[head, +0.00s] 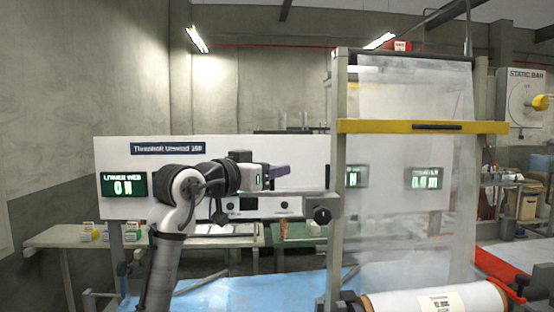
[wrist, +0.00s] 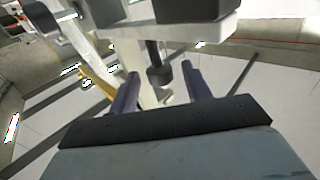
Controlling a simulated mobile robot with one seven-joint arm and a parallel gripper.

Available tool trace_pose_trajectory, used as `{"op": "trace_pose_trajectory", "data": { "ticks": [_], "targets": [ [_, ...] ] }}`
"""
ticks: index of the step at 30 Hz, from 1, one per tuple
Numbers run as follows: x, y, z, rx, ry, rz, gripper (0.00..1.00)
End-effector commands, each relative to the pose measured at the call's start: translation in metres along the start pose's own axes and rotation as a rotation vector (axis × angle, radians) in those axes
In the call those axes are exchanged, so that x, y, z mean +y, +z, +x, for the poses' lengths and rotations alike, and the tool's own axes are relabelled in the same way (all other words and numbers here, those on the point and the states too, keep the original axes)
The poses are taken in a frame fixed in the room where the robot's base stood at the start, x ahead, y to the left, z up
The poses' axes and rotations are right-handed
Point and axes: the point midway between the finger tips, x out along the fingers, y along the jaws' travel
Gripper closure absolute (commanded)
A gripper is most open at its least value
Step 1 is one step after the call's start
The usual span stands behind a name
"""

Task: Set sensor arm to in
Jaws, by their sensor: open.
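My gripper (head: 276,173) is in front of the white machine panel, its purple fingers pointing right toward the upright post. In the wrist view my gripper (wrist: 160,70) is open, with a gap between its two purple fingers. A black knob on a short stem (wrist: 159,74) shows in that gap, and the fingers look apart from it. In the head view a black knob (head: 322,215) sits at the post, below and right of my fingers. I cannot tell for sure that these are the same knob, or which part is the sensor arm. No label for it is readable.
A grey post (head: 338,250) and a yellow crossbar (head: 420,127) frame a hanging clear film (head: 410,210). A white film roll (head: 430,303) lies at the lower right. A bench (head: 60,236) with small boxes stands behind my arm.

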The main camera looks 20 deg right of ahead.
Motion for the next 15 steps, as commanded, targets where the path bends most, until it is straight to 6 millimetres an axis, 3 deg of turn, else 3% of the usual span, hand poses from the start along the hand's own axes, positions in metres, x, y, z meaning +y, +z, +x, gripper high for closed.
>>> {"op": "trace_pose_trajectory", "data": {
  "ticks": [6, 15],
  "targets": [
    [0.000, -0.001, 0.026, -0.001, 0.000, 0.000, 0.51],
    [-0.001, 0.001, 0.032, 0.000, -0.001, 0.000, 0.51]
  ]
}}
